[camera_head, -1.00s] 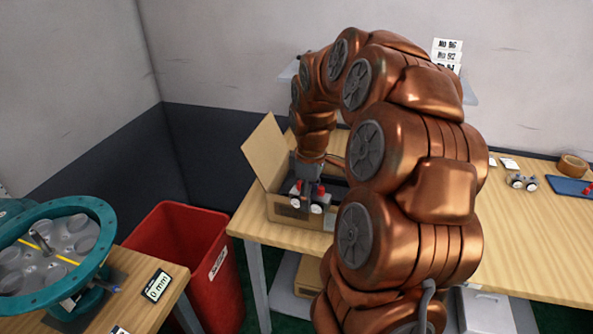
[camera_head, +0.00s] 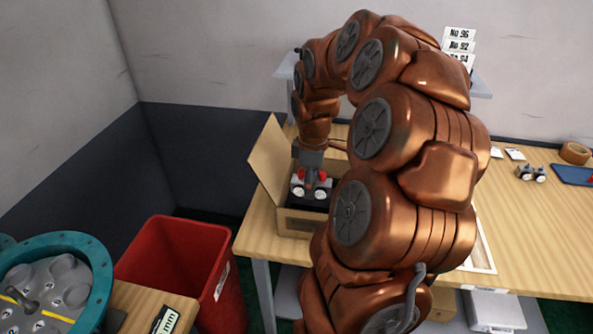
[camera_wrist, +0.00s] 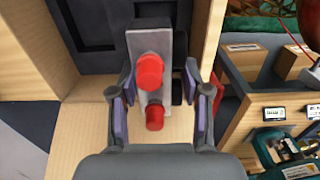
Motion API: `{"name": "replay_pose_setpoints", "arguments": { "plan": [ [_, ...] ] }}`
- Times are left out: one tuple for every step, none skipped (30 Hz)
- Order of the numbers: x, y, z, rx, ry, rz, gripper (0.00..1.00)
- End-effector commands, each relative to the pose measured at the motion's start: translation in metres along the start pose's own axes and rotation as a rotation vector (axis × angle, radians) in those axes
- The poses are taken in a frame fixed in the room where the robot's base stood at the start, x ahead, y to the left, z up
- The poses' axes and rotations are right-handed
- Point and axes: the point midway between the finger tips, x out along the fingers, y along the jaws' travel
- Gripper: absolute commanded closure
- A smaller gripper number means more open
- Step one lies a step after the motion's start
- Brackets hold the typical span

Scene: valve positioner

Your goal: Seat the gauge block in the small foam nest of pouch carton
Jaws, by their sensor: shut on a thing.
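The gauge block (camera_head: 311,187) is a small grey block with two red knobs and two round white-faced gauges. My gripper (camera_head: 312,176) points down and is shut on it. In the wrist view the gauge block (camera_wrist: 152,100) sits between the two fingers of my gripper (camera_wrist: 160,78), red knobs towards the camera. The pouch carton (camera_head: 300,222) is an open cardboard box with a raised flap and dark foam (camera_wrist: 92,22) inside. The block is over or in the carton, near its front wall. Its underside is hidden, so I cannot tell whether it touches the foam.
The carton stands at the left end of a wooden table (camera_head: 540,235). A red bin (camera_head: 180,260) is on the floor to its left, beside a teal round valve body (camera_head: 95,270). A similar small gauge piece (camera_head: 530,173), tape roll (camera_head: 574,152) and blue tray (camera_head: 575,176) lie at right.

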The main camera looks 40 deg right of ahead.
Motion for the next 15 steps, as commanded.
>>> {"name": "replay_pose_setpoints", "arguments": {
  "plan": [
    [0.000,0.000,0.001,0.002,0.000,0.001,1.00],
    [0.000,0.000,0.001,0.002,0.000,0.000,1.00],
    [0.000,0.000,0.001,0.004,0.000,0.001,1.00],
    [0.001,0.000,0.002,0.005,0.000,0.000,1.00],
    [0.001,0.001,0.003,0.006,0.000,0.000,1.00],
    [0.002,0.001,0.003,0.008,0.000,0.000,1.00],
    [0.003,0.001,0.004,0.010,0.000,-0.001,1.00],
    [0.005,0.001,0.005,0.011,-0.001,-0.001,1.00],
    [0.007,0.001,0.005,0.013,-0.001,-0.002,1.00],
    [0.009,0.001,0.006,0.014,-0.001,-0.002,1.00],
    [0.011,0.001,0.006,0.015,-0.002,-0.003,1.00],
    [0.013,0.001,0.007,0.015,-0.002,-0.003,1.00],
    [0.016,0.001,0.007,0.016,-0.002,-0.003,1.00],
    [0.018,0.001,0.007,0.016,-0.002,-0.004,1.00],
    [0.022,0.001,0.007,0.016,-0.002,-0.003,1.00]
  ]
}}
